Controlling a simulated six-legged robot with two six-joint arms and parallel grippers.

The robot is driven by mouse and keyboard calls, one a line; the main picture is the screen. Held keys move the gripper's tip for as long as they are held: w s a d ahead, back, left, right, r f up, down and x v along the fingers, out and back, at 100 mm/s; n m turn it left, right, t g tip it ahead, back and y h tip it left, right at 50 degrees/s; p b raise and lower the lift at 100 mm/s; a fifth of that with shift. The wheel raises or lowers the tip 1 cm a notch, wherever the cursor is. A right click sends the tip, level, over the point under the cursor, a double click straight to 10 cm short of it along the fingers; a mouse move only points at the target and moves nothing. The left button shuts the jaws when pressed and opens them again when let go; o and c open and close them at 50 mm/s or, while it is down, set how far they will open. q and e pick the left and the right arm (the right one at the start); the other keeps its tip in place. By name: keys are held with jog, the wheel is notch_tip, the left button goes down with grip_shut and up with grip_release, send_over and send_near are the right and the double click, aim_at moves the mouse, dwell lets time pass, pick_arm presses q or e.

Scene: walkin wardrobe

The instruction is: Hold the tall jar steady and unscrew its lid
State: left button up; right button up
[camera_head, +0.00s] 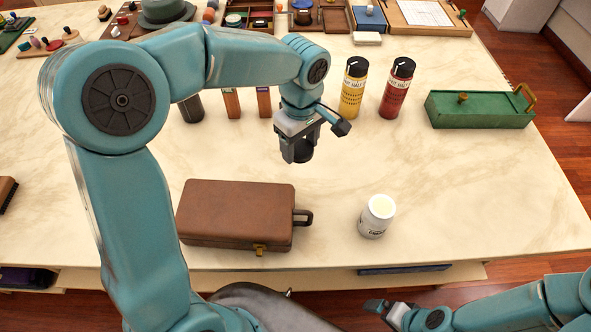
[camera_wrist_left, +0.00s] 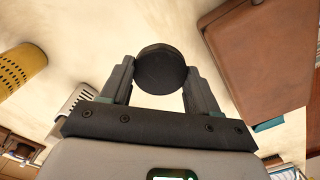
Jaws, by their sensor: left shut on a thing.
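A white jar (camera_head: 375,218) with a dark printed label stands upright on the table, right of the brown case. Its top shows a pale cream round surface; I cannot tell whether this is an opening. My left gripper (camera_head: 298,150) is shut on a dark round lid-like piece (camera_wrist_left: 160,70), which sits between the fingertips in the left wrist view. It appears above the table, behind and left of the white jar, apart from it. My right gripper (camera_head: 384,308) is low at the front edge, away from the jar; its jaws are too small to read.
A brown case (camera_head: 235,212) with a handle lies left of the jar. Yellow (camera_head: 352,90) and red (camera_head: 396,90) bottles with black caps stand behind. A green toolbox (camera_head: 480,110) is at the right. The marble table (camera_head: 450,190) is clear around the jar.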

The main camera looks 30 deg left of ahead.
aim_at(299, 178)
pick_arm(q)
notch_tip(299, 178, down, 10)
jog(key=shift+f, duration=0.1)
jog(key=shift+s+b, duration=0.1)
jog(key=shift+b, duration=0.2)
jog(key=shift+f, duration=0.15)
jog(key=o, duration=1.2)
jog(key=shift+c, duration=0.2)
notch_tip(299, 178, up, 12)
jog(key=shift+r+p, duration=0.2)
jog(key=shift+p, duration=0.35)
